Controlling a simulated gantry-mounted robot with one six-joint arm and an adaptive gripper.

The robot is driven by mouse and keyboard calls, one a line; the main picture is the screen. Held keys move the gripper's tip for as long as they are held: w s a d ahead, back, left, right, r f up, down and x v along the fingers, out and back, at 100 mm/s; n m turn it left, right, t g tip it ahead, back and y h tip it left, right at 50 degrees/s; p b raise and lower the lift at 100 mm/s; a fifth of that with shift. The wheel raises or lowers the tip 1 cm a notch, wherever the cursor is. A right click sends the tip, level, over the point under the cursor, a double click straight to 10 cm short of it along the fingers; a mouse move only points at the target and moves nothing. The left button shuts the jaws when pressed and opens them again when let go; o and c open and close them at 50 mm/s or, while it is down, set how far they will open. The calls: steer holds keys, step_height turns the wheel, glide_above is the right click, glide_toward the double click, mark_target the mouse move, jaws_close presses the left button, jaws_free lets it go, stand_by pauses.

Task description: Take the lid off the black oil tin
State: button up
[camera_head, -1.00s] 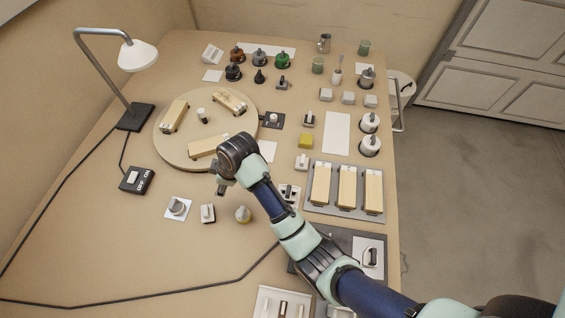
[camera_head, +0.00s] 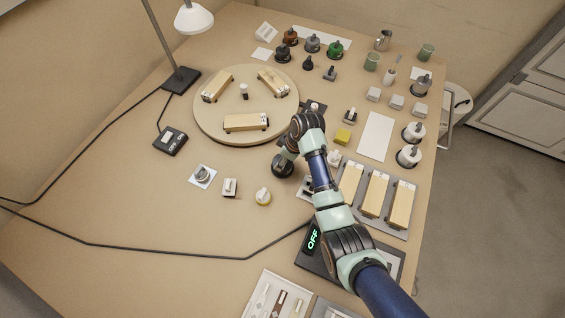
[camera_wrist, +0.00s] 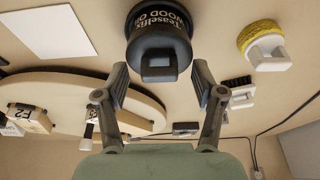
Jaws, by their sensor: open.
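The black oil tin (camera_wrist: 160,40) is at the top middle of the wrist view, with pale lettering including "WOOD OIL". Its black lid has a block-like handle (camera_wrist: 160,70) facing me. My gripper (camera_wrist: 160,80) is open, with one finger at each side of the handle in the picture. I see no clear contact, and the distance to the handle is hard to judge.
The round board (camera_head: 215,122) with wooden blocks is close on the left. The grey tray (camera_head: 392,228) of blocks lies right of my arm. Bare bench lies at the front left.

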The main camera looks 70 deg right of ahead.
steer(key=shift+f, duration=0.1)
steer(key=shift+c, duration=0.4)
steer(key=c, duration=0.9)
